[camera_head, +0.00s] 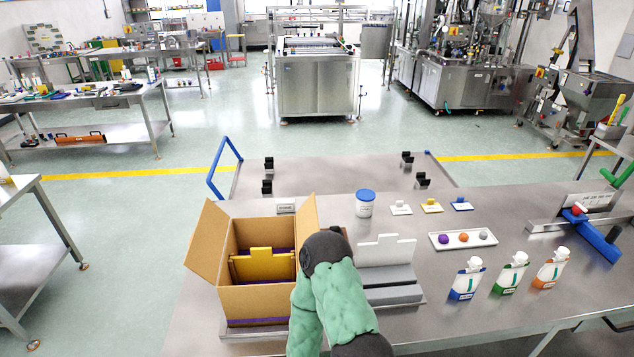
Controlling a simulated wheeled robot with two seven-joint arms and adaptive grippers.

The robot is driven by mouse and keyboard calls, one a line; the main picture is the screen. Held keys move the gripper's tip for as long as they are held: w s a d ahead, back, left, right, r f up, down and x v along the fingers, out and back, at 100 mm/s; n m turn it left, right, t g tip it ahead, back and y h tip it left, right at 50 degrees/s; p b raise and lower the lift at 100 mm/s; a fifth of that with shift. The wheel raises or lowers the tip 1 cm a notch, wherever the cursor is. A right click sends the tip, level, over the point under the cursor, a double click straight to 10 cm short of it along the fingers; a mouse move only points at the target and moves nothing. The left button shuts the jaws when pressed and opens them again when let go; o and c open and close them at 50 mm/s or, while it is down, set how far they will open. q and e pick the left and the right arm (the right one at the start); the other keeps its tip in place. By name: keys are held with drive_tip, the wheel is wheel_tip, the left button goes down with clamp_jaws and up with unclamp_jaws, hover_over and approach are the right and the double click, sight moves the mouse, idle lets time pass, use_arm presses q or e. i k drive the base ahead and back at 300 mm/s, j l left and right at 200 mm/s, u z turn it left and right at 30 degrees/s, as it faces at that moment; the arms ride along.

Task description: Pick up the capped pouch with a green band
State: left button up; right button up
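The capped pouch with a green band (511,274) stands upright on the steel table at the right. It is white with a white cap. Similar capped pouches flank it: one with a blue band (467,279) to its left and one with an orange band (552,269) to its right. They stand apart from each other. A bent green-sleeved arm of mine with dark joints rises from the bottom middle, well left of the pouches. Neither of my grippers shows in this view.
An open cardboard box (257,305) with a yellow insert stands at the left. A grey stepped holder (390,285) sits beside my arm. Behind the pouches are a white tray (439,240) with coloured caps and a blue-lidded jar (365,204). A blue-handled device (592,238) stands far right.

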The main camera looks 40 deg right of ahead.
sight(510, 275)
drive_tip(key=z, duration=2.7)
drive_tip(key=u, duration=0.5)
drive_tip(key=i+l+u, duration=0.15)
drive_tip(key=l+u, duration=0.8)
drive_tip(key=i+l+u, duration=0.1)
drive_tip(key=l+u, duration=0.25)
drive_tip(key=u, duration=0.15)
